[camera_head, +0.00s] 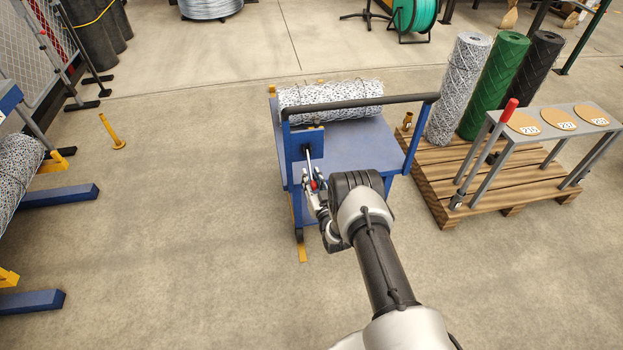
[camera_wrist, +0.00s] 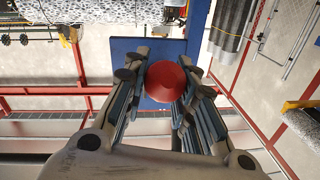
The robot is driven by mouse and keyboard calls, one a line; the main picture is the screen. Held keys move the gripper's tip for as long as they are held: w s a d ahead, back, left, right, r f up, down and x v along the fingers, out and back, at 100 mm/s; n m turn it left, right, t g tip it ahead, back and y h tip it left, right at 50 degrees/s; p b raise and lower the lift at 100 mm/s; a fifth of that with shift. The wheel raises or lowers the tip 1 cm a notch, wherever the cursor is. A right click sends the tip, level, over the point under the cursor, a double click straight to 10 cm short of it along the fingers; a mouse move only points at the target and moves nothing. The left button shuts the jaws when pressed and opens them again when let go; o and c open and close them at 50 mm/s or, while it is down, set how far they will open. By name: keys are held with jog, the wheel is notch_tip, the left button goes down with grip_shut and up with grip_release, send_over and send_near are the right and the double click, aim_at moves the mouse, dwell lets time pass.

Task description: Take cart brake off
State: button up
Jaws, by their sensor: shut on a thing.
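The blue cart (camera_head: 345,143) stands in the middle of the head view with a dark push handle at its near side. Its brake lever (camera_head: 308,158) comes out of a blue plate on the cart's left near corner and ends in a red knob. My gripper (camera_head: 314,187) is shut on this red knob. In the wrist view the red knob (camera_wrist: 166,80) sits between both fingers of my gripper (camera_wrist: 163,88), with the blue plate (camera_wrist: 143,50) behind it. The lever's shaft is hidden there.
A roll of wire mesh (camera_head: 330,99) lies on the cart. To the right, a wooden pallet (camera_head: 430,178) holds upright mesh rolls and a grey stand (camera_head: 550,122). Blue machine feet (camera_head: 60,196) reach in from the left. Floor between them and the cart is mostly clear, with a yellow post (camera_head: 112,132).

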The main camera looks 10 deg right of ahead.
grip_shut()
dwell(0.4)
